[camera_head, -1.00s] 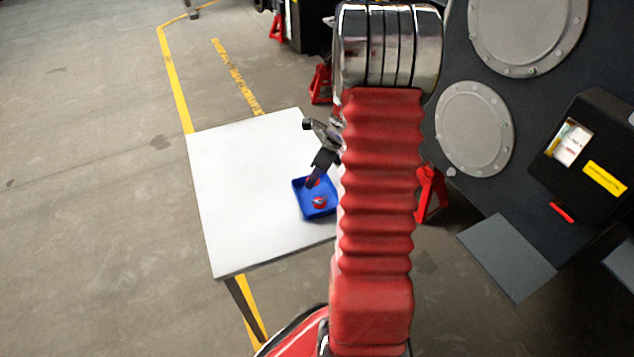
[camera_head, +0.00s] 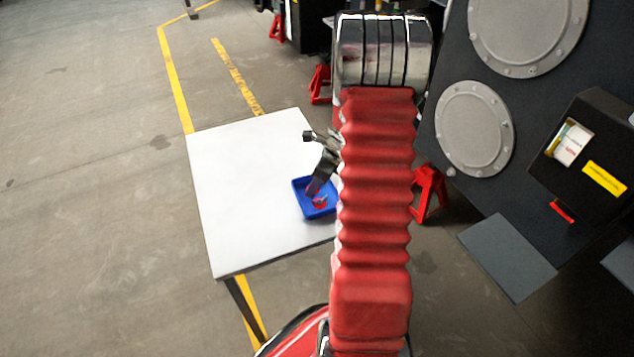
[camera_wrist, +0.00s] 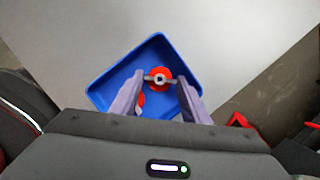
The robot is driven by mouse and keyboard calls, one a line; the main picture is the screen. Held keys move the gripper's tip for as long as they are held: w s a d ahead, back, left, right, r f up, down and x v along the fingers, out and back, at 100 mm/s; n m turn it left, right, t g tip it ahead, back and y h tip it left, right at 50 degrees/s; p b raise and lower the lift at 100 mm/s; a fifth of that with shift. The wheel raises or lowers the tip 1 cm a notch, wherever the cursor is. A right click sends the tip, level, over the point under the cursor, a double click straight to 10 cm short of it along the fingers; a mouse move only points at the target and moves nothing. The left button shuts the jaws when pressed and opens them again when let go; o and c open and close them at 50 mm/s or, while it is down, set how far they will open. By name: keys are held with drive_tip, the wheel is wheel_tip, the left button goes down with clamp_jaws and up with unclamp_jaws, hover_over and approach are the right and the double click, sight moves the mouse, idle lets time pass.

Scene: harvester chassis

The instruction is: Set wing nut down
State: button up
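A wing nut (camera_wrist: 160,80) with grey wings and a red round part shows between my fingertips in the wrist view. Its wings reach both fingers, and my gripper (camera_wrist: 160,77) looks shut on it. A shallow blue tray (camera_wrist: 108,90) lies below the fingers; it also shows in the head view (camera_head: 298,204) on the white table. In the head view my gripper (camera_head: 313,191) points down into the tray, by a red piece (camera_head: 320,204). A second red piece (camera_wrist: 140,101) is partly hidden by the left finger. I cannot tell whether the wing nut touches the tray floor.
The white table (camera_head: 240,190) is bare left of the tray. A dark chassis panel with round covers (camera_head: 475,128) stands at the right. A red jack stand (camera_head: 428,190) stands between them. My red arm hides the table's right side.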

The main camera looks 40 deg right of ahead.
drive_tip(key=shift+o, duration=0.4)
drive_tip(key=v, duration=1.2)
drive_tip(key=shift+r, duration=0.1)
idle(0.4)
drive_tip(key=a+r+n, duration=0.6)
drive_tip(key=a+n, duration=0.1)
drive_tip(key=a, duration=0.2)
drive_tip(key=a+r+n, duration=0.6)
drive_tip(key=a+n, duration=0.1)
drive_tip(key=a, duration=0.2)
drive_tip(key=s+a+r+n+t, duration=0.1)
drive_tip(key=s+a+r+n, duration=0.2)
drive_tip(key=s+a+n, duration=0.3)
drive_tip(key=s+a+r+n+t+h, duration=0.1)
drive_tip(key=s+a+r+n, duration=0.2)
drive_tip(key=s+a+n, duration=0.3)
drive_tip(key=a+n, duration=0.3)
drive_tip(key=n, duration=0.2)
drive_tip(key=shift+s+a+r+h, duration=0.15)
drive_tip(key=shift+s+a+h, duration=0.1)
drive_tip(key=shift+h, duration=0.05)
